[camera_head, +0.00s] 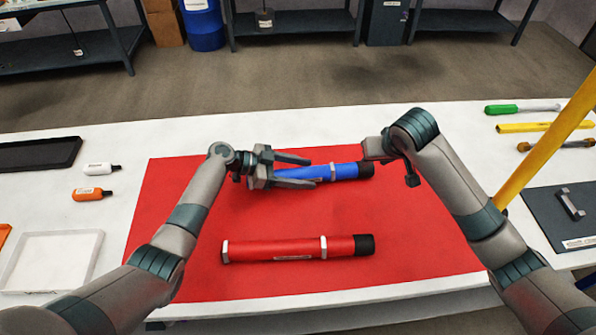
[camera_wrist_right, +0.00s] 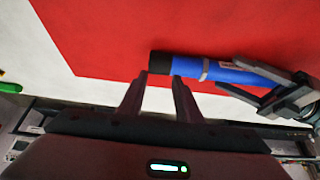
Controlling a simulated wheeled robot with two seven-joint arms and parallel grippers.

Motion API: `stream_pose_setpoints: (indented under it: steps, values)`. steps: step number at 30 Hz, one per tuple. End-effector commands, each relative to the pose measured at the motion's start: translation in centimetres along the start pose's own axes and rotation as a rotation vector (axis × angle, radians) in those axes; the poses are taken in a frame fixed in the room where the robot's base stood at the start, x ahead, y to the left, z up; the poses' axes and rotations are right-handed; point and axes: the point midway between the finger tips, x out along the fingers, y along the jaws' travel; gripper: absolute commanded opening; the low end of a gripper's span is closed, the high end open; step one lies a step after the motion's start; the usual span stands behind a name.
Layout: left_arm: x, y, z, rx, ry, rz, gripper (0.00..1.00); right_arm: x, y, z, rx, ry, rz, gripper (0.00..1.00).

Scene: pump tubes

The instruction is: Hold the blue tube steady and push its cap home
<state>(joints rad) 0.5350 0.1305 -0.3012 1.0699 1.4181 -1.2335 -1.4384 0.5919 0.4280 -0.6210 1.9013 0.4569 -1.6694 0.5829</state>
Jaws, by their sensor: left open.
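The blue tube (camera_head: 340,172) lies on the red mat, its black cap (camera_head: 366,169) at the right end. In the right wrist view the blue tube (camera_wrist_right: 224,72) also shows its cap (camera_wrist_right: 160,64). My left gripper (camera_head: 312,173) is open, with one finger on each side of the tube's left part; contact is not clear. My right gripper (camera_head: 372,152) is near the cap end. In its wrist view its fingers (camera_wrist_right: 160,76) are apart, with nothing between them, and the cap appears just beyond the tips. How far the cap is seated cannot be told.
A red tube (camera_head: 290,249) with a black cap lies nearer on the red mat (camera_head: 400,270). Small bottles (camera_head: 92,194) and a white tray (camera_head: 50,262) are at left. Tools (camera_head: 522,108) and a dark plate (camera_head: 560,215) are at right. A yellow pole (camera_head: 545,140) rises at right.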

Motion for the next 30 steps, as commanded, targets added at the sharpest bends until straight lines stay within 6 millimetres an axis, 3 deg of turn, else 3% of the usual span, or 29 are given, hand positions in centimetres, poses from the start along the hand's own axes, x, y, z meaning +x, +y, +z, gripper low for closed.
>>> stream_pose_setpoints:
  steps: [5, 12, 16, 23, 30]
  values:
    - [0.0, 0.0, 0.0, 0.0, 0.0, 0.0, 0.58, 0.0, 0.0, 0.0, 0.0, 0.0, 0.0, 0.31]
    - [0.0, 0.0, 0.0, 0.0, 0.001, 0.0, 0.04, 0.0, 0.0, 0.0, 0.0, 0.0, 0.0, 0.31]
    - [0.0, 0.0, 0.0, 0.0, 0.001, 0.0, 0.04, 0.0, 0.0, 0.0, 0.0, 0.0, 0.0, 0.0]
    - [0.0, 0.0, 0.0, 0.0, 0.001, 0.0, 0.04, 0.3, 0.7, 0.1, -0.003, -0.016, -0.011, 0.0]
    - [0.0, 0.0, 0.0, 0.0, 0.001, 0.0, 0.04, 1.6, 3.9, 0.9, -0.025, -0.091, -0.103, 0.0]
